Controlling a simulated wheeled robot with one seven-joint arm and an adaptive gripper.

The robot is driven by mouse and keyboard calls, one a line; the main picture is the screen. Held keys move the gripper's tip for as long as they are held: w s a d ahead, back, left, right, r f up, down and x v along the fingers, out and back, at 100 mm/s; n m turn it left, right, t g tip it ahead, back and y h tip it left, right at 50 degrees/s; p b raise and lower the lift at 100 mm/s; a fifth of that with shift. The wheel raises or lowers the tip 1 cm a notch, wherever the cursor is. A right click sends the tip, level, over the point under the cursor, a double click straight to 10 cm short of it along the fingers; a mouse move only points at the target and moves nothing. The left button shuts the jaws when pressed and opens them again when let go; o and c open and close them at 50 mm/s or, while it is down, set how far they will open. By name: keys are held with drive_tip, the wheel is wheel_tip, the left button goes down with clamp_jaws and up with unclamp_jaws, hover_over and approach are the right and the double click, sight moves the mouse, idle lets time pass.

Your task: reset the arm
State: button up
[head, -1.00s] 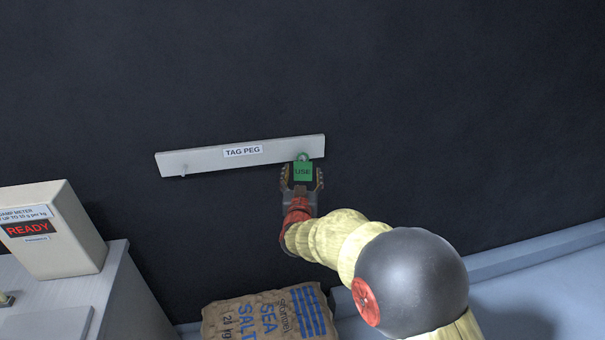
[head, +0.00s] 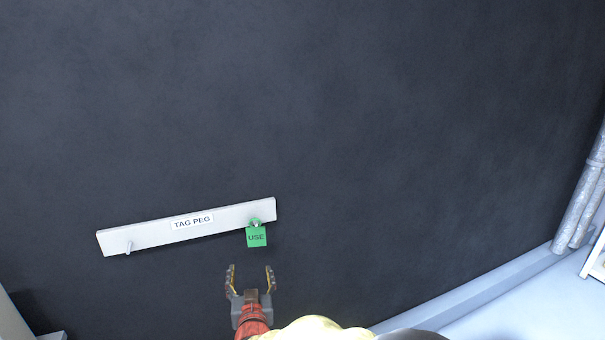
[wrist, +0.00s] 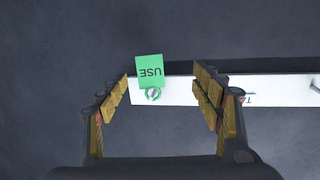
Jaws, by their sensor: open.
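My gripper (head: 250,277) is open and empty, just below the green USE tag (head: 256,237) in the head view, with a gap between them. The tag hangs from a peg near the right end of the white TAG PEG board (head: 148,236) on the dark wall. In the wrist view the tag (wrist: 150,71) appears upside down beyond and between the open fingers (wrist: 165,98), with a ring at its hole. The board (wrist: 180,92) runs behind the right finger there. My arm shows at the bottom of the head view.
A second, bare peg (head: 128,248) is at the board's left end. Grey pipes (head: 580,190) stand at the far right, by a pale ledge (head: 480,290) along the wall's foot. The wall above and right of the board is clear.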

drive_tip(key=s+a+f+n+g+y, duration=0.15)
drive_tip(key=s+f+g, duration=0.3)
drive_tip(key=f, duration=0.45)
drive_tip(key=s+d+g, duration=0.4)
drive_tip(key=s+g, duration=0.1)
drive_tip(key=s, duration=0.5)
drive_tip(key=s+d+r+g+h+p, duration=0.1)
drive_tip(key=s+d+r, duration=0.4)
drive_tip(key=d, duration=0.4)
drive_tip(key=s+d+r+m+g+h+p, duration=0.1)
drive_tip(key=s+d+r+h, duration=0.15)
drive_tip(key=s+d, duration=0.5)
drive_tip(key=s+d+r+g+h+p, duration=0.15)
drive_tip(key=s+d+r, duration=0.3)
drive_tip(key=d, duration=0.45)
drive_tip(key=s+d+r+m+t, duration=0.2)
drive_tip(key=d+r+m, duration=0.1)
drive_tip(key=d+r, duration=0.5)
drive_tip(key=shift+s+d+t, duration=0.3)
drive_tip(key=shift+s+d, duration=0.05)
drive_tip(key=shift+d, duration=0.1)
drive_tip(key=shift+a+h, duration=0.1)
drive_tip(key=shift+h, duration=0.15)
drive_tip(key=shift+c, duration=1.2)
